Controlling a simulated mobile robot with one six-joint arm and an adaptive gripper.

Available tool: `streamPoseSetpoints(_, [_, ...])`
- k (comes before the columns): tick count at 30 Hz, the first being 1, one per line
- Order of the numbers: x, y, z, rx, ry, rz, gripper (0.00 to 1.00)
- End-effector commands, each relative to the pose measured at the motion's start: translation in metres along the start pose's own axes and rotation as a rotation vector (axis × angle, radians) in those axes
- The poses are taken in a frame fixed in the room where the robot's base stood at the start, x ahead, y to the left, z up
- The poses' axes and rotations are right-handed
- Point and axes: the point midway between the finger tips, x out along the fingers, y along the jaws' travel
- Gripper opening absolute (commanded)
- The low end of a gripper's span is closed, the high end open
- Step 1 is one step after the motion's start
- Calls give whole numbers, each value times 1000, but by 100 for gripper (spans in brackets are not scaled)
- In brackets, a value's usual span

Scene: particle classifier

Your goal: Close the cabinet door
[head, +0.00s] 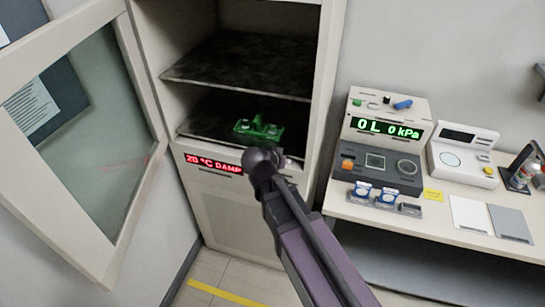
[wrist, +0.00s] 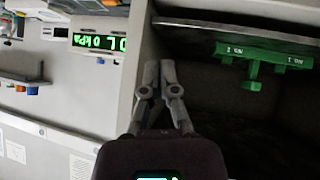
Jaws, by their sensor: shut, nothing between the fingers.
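The cabinet door (head: 152,165), a pale frame around a glass pane, stands wide open at the left in the head view. The cabinet (head: 235,212) is open, with dark shelves inside. A green holder (head: 258,129) sits on the lower shelf; it also shows in the wrist view (wrist: 262,58). My gripper (wrist: 160,66) is shut and empty in the wrist view, in front of the cabinet's side edge and beside the opening. In the head view my arm hides the gripper's fingers. The gripper is well apart from the door.
A bench (head: 350,210) at the right carries a pressure unit (head: 388,118) reading in kPa, a grey device (head: 376,163), a white scale (head: 462,152) and small containers. A red temperature display (head: 213,164) is on the cabinet front. Floor shows below the door.

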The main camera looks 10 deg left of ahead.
Motion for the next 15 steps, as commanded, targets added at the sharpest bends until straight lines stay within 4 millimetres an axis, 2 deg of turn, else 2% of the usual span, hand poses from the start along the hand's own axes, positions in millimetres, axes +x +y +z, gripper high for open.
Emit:
streamPoseSetpoints(9, [42, 83, 20, -40, -224, 59, 0])
streamPoseSetpoints(15, [60, 137, 40, -69, -389, 53, 0])
